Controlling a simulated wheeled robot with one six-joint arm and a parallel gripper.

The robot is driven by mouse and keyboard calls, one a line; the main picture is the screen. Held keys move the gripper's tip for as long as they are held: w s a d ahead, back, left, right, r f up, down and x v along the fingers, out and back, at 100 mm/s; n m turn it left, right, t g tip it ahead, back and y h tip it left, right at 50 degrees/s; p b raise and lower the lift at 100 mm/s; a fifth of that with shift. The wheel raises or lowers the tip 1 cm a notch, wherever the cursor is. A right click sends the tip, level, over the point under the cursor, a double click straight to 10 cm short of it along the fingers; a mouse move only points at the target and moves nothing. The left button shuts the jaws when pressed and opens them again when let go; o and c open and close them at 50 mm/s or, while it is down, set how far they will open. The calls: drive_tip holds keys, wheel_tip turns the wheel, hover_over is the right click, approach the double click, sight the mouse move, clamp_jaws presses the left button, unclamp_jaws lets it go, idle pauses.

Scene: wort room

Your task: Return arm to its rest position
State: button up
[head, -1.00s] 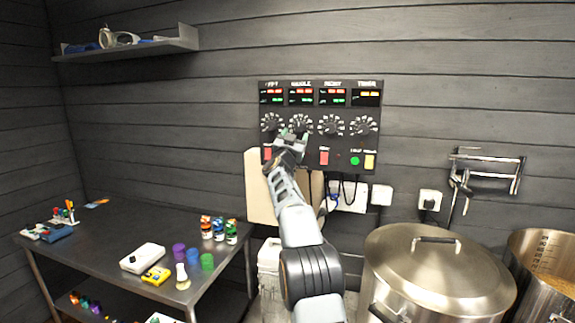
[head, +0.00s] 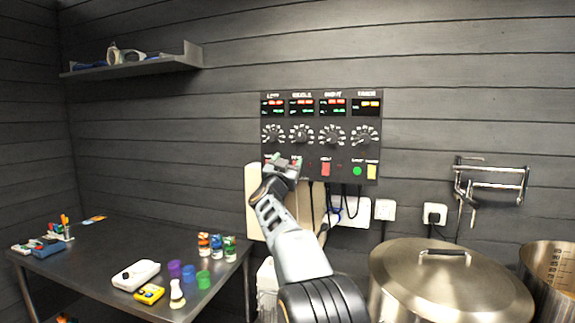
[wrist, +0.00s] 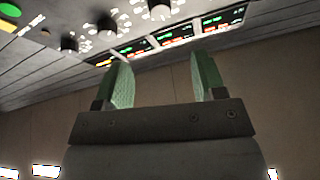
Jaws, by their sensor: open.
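My gripper (head: 284,166) is raised in front of the lower left part of the control panel (head: 321,148) in the head view. In the wrist view my gripper (wrist: 160,85) has its two green fingers spread apart with nothing between them. The panel (wrist: 165,38) shows beyond the fingertips, with its dials and lit displays. My arm reaches up from the bottom of the head view, bent at the elbow. From the head view I cannot tell the gap between the gripper and the panel face.
A steel table (head: 95,263) with bottles, colored caps and small devices stands at left. A lidded steel pot (head: 450,285) and an open pot (head: 550,262) stand at right. A shelf (head: 135,62) and a wall rack (head: 490,180) are on the wall. A beige board (head: 254,205) is behind my arm.

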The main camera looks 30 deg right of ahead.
idle(0.3)
drive_tip(key=w+a+f+n+y, duration=0.1)
drive_tip(key=a+f+n+y, duration=0.35)
drive_tip(key=f+y, duration=0.35)
drive_tip(key=w+a+f+n+y, duration=0.1)
drive_tip(key=a+f+n+y, duration=0.2)
drive_tip(key=a+f+y, duration=0.5)
drive_tip(key=s+a+f+n+g, duration=0.1)
drive_tip(key=s+a+f+g, duration=0.2)
drive_tip(key=s+f, duration=0.3)
drive_tip(key=s+a+f+n+g+y, duration=0.1)
drive_tip(key=s+a+f+g, duration=0.3)
drive_tip(key=s, duration=1.3)
drive_tip(key=s+a+f+n+g, duration=0.3)
drive_tip(key=s+a+f, duration=0.2)
drive_tip(key=s+f, duration=0.3)
drive_tip(key=shift+s+a+g+y, duration=0.2)
drive_tip(key=shift+s+g+y, duration=0.1)
drive_tip(key=shift+s, duration=1.6)
